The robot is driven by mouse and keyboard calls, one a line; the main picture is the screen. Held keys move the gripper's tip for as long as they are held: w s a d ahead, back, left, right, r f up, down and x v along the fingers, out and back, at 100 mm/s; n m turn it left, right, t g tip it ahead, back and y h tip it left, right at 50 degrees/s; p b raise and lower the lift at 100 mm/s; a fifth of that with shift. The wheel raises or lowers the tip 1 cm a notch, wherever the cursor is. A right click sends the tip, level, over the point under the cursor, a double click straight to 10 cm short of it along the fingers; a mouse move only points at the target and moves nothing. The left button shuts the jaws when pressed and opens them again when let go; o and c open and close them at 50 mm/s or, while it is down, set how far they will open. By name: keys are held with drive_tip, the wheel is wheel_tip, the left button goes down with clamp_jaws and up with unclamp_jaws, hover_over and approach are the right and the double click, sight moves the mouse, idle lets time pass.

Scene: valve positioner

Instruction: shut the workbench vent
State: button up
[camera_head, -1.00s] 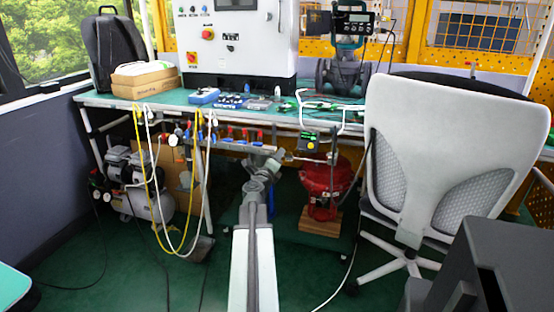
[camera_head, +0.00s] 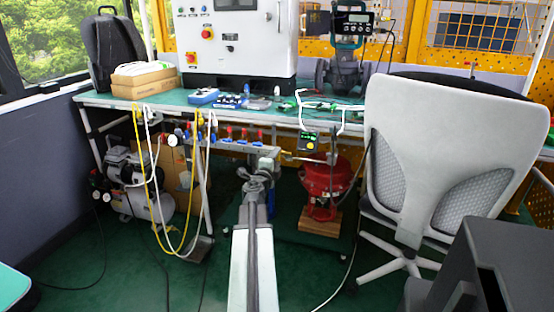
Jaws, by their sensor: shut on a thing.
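The manifold rail (camera_head: 228,146) runs under the front edge of the workbench, with a row of small red-handled valves (camera_head: 244,134) along its top. My gripper (camera_head: 265,160) is at the right end of this rail, below the bench top. It is shut on a small part there, which appears to be the vent handle. The gripper hides most of that part, so its exact angle cannot be told. A brass fitting (camera_head: 287,153) shows just to the right of the gripper.
A red actuator (camera_head: 324,188) stands on a wooden block to the right of my gripper. Yellow and white hoses (camera_head: 158,200) hang at the left. The workbench top (camera_head: 130,100) is above, and a grey-white chair (camera_head: 450,150) blocks the right.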

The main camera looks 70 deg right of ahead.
idle(0.3)
drive_tip(key=o, duration=1.4)
drive_tip(key=shift+c, duration=0.2)
